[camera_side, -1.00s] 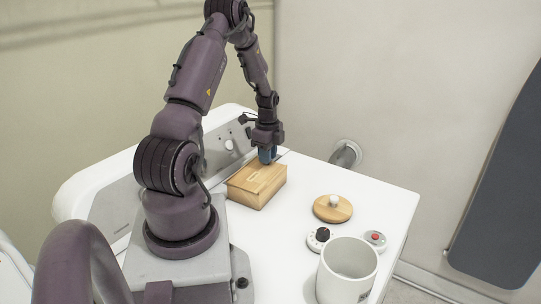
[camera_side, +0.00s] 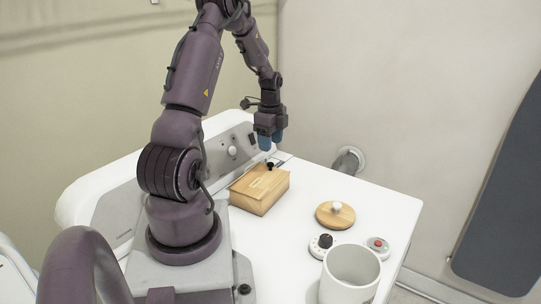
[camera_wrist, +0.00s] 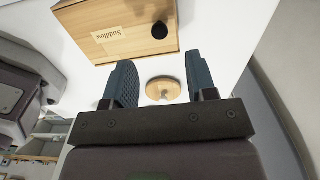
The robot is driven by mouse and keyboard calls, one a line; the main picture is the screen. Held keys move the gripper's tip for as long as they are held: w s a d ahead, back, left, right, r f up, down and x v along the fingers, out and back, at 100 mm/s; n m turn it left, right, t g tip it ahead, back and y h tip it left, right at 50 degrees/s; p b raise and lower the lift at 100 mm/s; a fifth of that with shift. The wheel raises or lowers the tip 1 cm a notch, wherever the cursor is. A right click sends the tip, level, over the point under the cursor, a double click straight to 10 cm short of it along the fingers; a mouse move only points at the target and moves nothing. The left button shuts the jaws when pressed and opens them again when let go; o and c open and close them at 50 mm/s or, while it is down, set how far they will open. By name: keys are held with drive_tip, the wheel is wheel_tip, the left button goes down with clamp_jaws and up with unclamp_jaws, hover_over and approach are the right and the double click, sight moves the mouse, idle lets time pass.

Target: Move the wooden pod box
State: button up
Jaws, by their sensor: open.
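The wooden pod box (camera_side: 258,192) sits on the white top, near the control panel. A small black knob (camera_side: 270,166) shows at its far edge. In the wrist view the box (camera_wrist: 115,30) is at the top, with a paper label and the black knob (camera_wrist: 160,30). My gripper (camera_side: 269,142) is above the far end of the box and apart from it. In the wrist view its two blue fingers are spread with nothing between them (camera_wrist: 160,58).
A round wooden lid with a pale knob (camera_side: 336,214) lies right of the box. A white dial with a black knob (camera_side: 321,245), a red-button device (camera_side: 378,247) and a white canister (camera_side: 350,276) stand nearer the front. The white top (camera_side: 330,184) is clear behind the lid.

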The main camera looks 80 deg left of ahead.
wheel_tip(320, 180, up, 6)
drive_tip(key=shift+r, duration=0.15)
idle(0.6)
drive_tip(key=d+r+n+t, duration=0.2)
drive_tip(key=d+r, duration=0.3)
drive_tip(key=d, duration=0.7)
drive_tip(key=s+d+r+n+t, duration=0.1)
drive_tip(key=d+r+n, duration=0.2)
drive_tip(key=d, duration=0.9)
drive_tip(key=d+r+n+t, duration=0.2)
drive_tip(key=d+r, duration=0.4)
drive_tip(key=d, duration=0.6)
drive_tip(key=shift+s+d+r+n+t, duration=0.2)
drive_tip(key=shift+r+n+t, duration=0.1)
drive_tip(key=shift+n, duration=0.3)
